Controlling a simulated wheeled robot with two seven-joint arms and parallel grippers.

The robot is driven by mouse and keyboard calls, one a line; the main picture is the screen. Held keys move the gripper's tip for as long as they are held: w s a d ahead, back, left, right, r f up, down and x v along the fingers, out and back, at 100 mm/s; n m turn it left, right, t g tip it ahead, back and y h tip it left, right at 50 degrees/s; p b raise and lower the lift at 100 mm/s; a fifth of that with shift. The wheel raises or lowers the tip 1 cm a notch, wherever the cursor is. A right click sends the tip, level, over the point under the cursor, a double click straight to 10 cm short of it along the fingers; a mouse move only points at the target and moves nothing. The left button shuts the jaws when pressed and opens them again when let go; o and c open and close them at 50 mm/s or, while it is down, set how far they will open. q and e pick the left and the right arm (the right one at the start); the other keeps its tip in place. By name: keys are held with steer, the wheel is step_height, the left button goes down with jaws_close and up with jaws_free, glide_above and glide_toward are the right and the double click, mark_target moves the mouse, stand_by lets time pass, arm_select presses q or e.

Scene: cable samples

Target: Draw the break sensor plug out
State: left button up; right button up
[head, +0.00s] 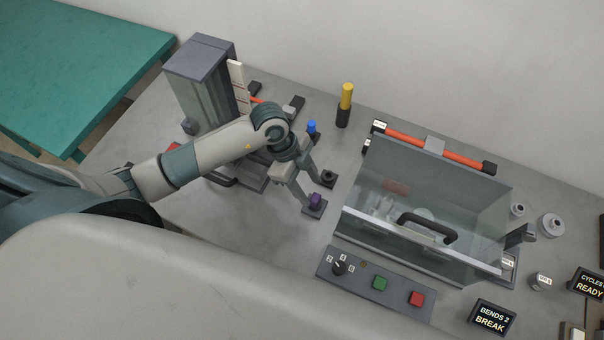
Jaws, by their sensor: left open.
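My left gripper (313,191) reaches down from the left with its two fingers apart. A dark round socket or fitting (328,177) sits on another square base by the upper fingertip. A blue-topped plug (312,126) stands farther back, behind the wrist. No label shows which one is the break sensor plug. My right gripper is not in view.
A clear-walled box with a black handle (428,227) stands right of the gripper. A control panel (361,276) lies in front of it. A display (491,319) reads "BENDS 2 BREAK". A yellow-topped post (345,105) stands behind; a grey tower (200,80) stands back left.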

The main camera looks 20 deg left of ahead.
mark_target(316, 198)
arm_select(q)
steer(key=b+x, duration=0.3)
steer(key=shift+f, duration=0.35)
steer(key=shift+b+x, duration=1.05)
steer(key=shift+x, duration=0.05)
steer(key=shift+d, duration=0.1)
steer(key=shift+c, duration=0.6)
jaws_close()
steer(key=shift+r+p, duration=0.6)
steer(key=shift+p, duration=0.15)
steer(key=shift+r, duration=0.15)
